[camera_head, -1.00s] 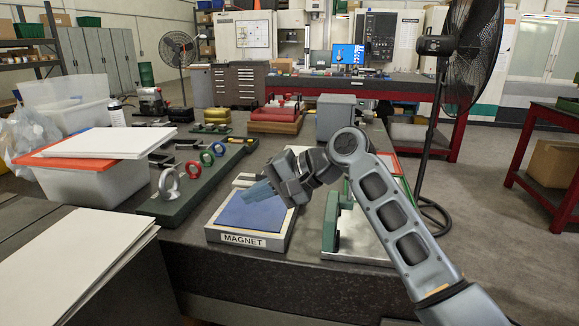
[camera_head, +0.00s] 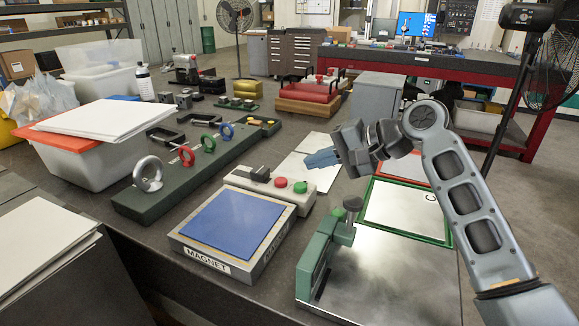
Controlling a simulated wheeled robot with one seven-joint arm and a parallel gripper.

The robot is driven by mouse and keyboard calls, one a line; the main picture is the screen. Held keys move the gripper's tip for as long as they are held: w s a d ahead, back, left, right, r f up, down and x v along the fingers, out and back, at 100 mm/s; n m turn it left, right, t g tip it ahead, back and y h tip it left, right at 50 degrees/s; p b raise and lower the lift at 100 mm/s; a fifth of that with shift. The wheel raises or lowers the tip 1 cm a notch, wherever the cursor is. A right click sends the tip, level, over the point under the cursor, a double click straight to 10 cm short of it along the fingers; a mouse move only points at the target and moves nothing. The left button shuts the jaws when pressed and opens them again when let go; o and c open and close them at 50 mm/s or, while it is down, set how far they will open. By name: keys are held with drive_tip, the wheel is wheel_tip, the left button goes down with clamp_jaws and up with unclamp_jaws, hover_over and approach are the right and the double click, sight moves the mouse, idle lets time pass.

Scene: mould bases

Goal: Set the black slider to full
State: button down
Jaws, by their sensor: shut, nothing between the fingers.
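The black slider (camera_head: 260,174) is a small dark knob on the left part of a pale control box (camera_head: 246,185), behind the blue pad (camera_head: 236,222) of the unit labelled MAGNET. A red and a green button sit to its right on the same box. How far along its travel the slider stands is too small to tell. My gripper (camera_head: 309,160) has blue-grey fingers, pointing left and shut on nothing. It appears to the right of the slider and above the bench, apart from the box. Nothing hides the slider.
A green clamp with a dark knob (camera_head: 328,250) stands on a metal plate in front of my arm. A dark green rack with several rings (camera_head: 190,170) lies left of the magnet unit. White sheets (camera_head: 318,180) lie behind the buttons. Dark bench surface shows between them.

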sight(267, 175)
drive_tip(key=x, duration=1)
drive_tip(key=shift+p, duration=0.3)
